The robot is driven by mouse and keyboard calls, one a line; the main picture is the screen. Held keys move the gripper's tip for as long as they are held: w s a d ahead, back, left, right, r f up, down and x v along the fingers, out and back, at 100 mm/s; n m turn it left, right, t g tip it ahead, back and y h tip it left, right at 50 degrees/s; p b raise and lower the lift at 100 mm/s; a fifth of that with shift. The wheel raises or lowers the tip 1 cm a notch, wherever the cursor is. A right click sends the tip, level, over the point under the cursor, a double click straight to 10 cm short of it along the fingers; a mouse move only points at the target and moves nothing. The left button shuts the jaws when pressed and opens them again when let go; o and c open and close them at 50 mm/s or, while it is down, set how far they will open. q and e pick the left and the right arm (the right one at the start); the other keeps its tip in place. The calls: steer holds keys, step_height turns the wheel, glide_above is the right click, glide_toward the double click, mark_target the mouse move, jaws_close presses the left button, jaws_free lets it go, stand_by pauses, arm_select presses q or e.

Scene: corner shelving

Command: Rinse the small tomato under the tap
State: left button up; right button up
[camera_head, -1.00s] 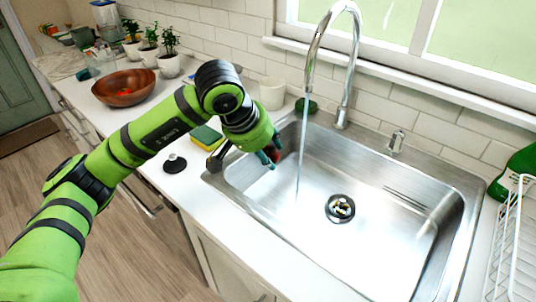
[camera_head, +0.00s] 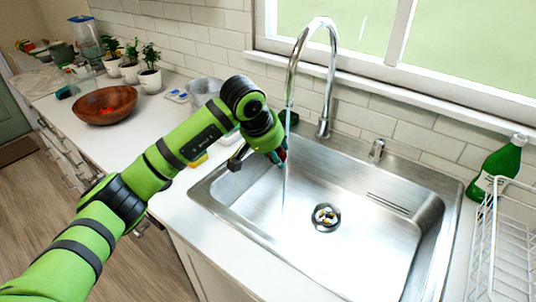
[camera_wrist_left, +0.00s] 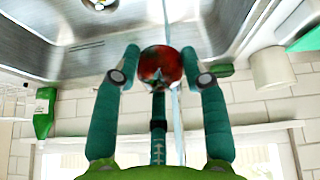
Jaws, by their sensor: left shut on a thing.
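My left gripper (camera_head: 277,158) is over the left part of the steel sink (camera_head: 375,240), beside the stream from the tap (camera_head: 330,80). It is shut on the small tomato (camera_wrist_left: 160,66), red with dark patches, which sits between the teal fingers in the left wrist view. In the head view only a bit of red (camera_head: 282,154) shows at the fingertips. Water (camera_head: 285,185) runs from the spout and passes right at the tomato. I cannot tell exactly how much of the water touches it. My right gripper is out of view.
A wooden bowl (camera_head: 88,115) with red items stands on the left counter, near potted plants (camera_head: 149,75). A yellow sponge (camera_head: 198,161) is partly hidden behind my arm. A green bottle (camera_head: 500,165) and a white rack (camera_head: 500,240) stand right of the sink.

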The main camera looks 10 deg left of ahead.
arm_select(q)
steer(key=shift+w+d+f+b, duration=0.15)
steer(key=shift+w+d+b, duration=0.1)
steer(key=shift+w, duration=0.35)
steer(key=shift+w+d+f+b, duration=0.1)
steer(key=shift+w+d+b, duration=0.15)
steer(key=shift+w, duration=0.35)
steer(key=shift+w+d+f, duration=0.1)
steer(key=shift+w+d, duration=0.1)
steer(key=shift+w, duration=0.25)
steer(key=shift+w+d+f, duration=0.1)
steer(key=shift+w+d, duration=0.1)
steer(key=shift+w, duration=0.2)
steer(key=shift+s+d, duration=0.1)
steer(key=shift+d, duration=0.1)
steer(key=shift+s+d, duration=0.15)
steer(key=shift+d, duration=0.2)
steer(key=shift+a+b, duration=0.15)
steer(key=shift+b, duration=0.15)
steer(key=shift+w+a, duration=0.25)
steer(key=shift+a, duration=0.2)
